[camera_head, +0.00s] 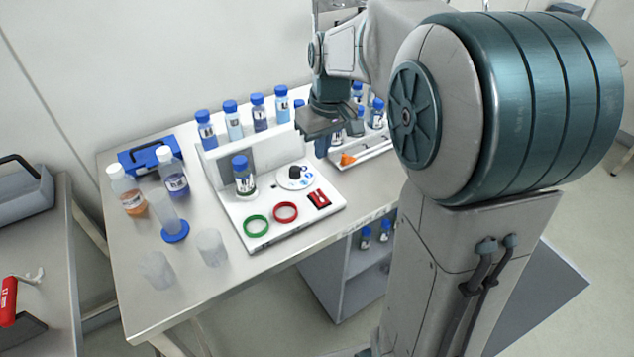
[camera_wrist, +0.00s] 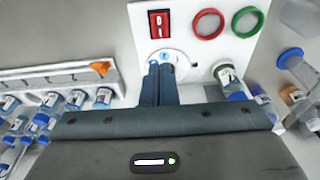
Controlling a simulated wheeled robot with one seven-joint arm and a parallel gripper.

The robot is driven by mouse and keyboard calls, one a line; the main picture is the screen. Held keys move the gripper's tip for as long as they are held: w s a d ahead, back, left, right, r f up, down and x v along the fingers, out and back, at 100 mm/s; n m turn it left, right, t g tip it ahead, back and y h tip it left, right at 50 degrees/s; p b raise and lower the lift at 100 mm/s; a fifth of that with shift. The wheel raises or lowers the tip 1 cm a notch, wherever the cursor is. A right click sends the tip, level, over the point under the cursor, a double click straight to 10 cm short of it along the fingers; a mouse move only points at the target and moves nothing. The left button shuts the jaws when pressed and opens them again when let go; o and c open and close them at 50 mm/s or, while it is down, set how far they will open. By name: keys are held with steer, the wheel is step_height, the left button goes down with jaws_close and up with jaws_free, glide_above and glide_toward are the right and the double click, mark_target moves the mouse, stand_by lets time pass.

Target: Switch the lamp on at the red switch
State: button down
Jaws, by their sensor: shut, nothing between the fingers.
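The red switch (camera_head: 319,199) is a small red rocker in a dark frame. It sits at the front right of a white panel (camera_head: 300,219) on the table. In the wrist view the red switch (camera_wrist: 160,23) shows white marks, and I cannot tell which side is pressed. My gripper (camera_head: 322,148) is above and behind the panel, apart from the switch. In the wrist view my gripper's fingers (camera_wrist: 160,68) are shut, empty, and overlap the white dial (camera_wrist: 180,58) below the switch. I cannot make out a lamp.
A black-knobbed dial (camera_head: 295,173), a green ring (camera_head: 256,226), a red ring (camera_head: 285,212) and a blue-capped bottle (camera_head: 243,176) are on the panel. Several bottles stand behind it. An orange-tipped item (camera_head: 348,159) lies in a tray at right. Cups stand at front left.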

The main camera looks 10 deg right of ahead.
mark_target(317, 191)
steer(key=f, duration=0.4)
steer(key=w+f, duration=0.1)
steer(key=f, duration=0.3)
steer(key=w+f+p, duration=0.1)
steer(key=f, duration=0.3)
steer(key=shift+a+f, duration=0.25)
steer(key=shift+a, duration=0.05)
steer(key=shift+d, duration=0.1)
